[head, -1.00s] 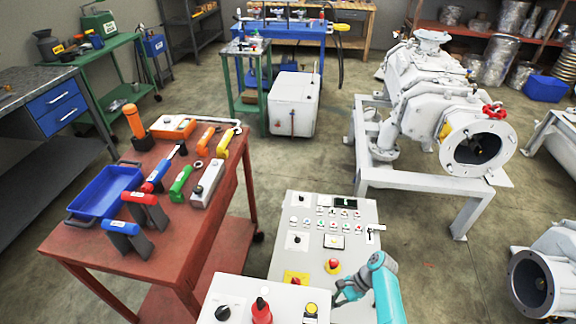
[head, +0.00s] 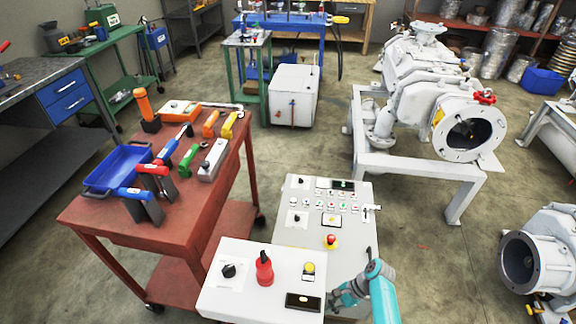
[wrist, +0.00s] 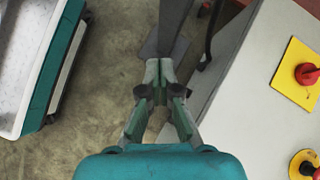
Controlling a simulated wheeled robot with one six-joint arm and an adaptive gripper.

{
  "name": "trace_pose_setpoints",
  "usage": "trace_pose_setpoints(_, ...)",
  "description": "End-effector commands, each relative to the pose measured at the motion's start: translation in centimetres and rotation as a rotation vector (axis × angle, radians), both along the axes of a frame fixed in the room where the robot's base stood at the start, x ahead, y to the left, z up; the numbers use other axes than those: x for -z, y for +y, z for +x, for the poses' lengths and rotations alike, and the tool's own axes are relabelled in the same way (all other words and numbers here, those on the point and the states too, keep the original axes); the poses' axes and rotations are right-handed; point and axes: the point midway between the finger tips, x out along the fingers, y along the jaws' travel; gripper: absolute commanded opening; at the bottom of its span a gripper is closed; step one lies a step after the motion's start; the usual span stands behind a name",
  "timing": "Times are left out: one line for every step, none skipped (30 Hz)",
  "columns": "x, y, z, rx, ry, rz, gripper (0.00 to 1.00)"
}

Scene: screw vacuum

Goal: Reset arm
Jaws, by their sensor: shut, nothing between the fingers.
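My teal arm reaches in at the bottom right of the head view. My gripper (head: 343,300) is beside the right edge of the low control box at the front and in front of the taller control panel (head: 295,234). In the wrist view my gripper (wrist: 159,68) points away from the camera over the floor. Its two fingers meet at the tips, and nothing shows between them. A grey panel side with a red knob on a yellow plate (wrist: 296,72) is to its right.
A red tool table (head: 140,232) with a blue tray (head: 118,166) and several hand tools stands at left. A low control box (head: 250,262) is at the front. A large white pump (head: 425,100) on a frame stands at right. Open floor lies between panel and pump.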

Motion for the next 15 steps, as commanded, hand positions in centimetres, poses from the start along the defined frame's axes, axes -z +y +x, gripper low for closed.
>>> trace_pose_setpoints(0.7, 0.1, -0.6, 0.000, -0.013, -0.009, 0.00)
trace_pose_setpoints(0.9, 0.1, -0.8, -0.001, -0.025, -0.014, 0.00)
trace_pose_setpoints(1.5, 0.2, -1.3, -0.002, -0.040, -0.024, 0.00)
trace_pose_setpoints(1.8, 0.2, -1.6, -0.002, -0.051, -0.031, 0.00)
trace_pose_setpoints(2.2, 0.3, -1.9, -0.001, -0.064, -0.038, 0.00)
trace_pose_setpoints(2.7, 0.3, -2.4, -0.002, -0.082, -0.047, 0.00)
trace_pose_setpoints(3.1, 0.3, -2.7, -0.003, -0.098, -0.056, 0.00)
trace_pose_setpoints(3.5, 0.4, -3.2, -0.004, -0.112, -0.066, 0.00)
trace_pose_setpoints(4.1, 0.4, -3.8, -0.006, -0.135, -0.080, 0.00)
trace_pose_setpoints(4.5, 0.4, -4.4, -0.008, -0.154, -0.091, 0.00)
trace_pose_setpoints(5.0, 0.5, -5.0, -0.010, -0.175, -0.104, 0.00)
trace_pose_setpoints(5.7, 0.5, -5.9, -0.014, -0.206, -0.123, 0.00)
trace_pose_setpoints(6.2, 0.4, -6.5, -0.017, -0.232, -0.139, 0.00)
trace_pose_setpoints(6.6, 0.4, -7.3, -0.021, -0.258, -0.155, 0.00)
trace_pose_setpoints(7.2, 0.4, -8.2, -0.028, -0.295, -0.178, 0.00)
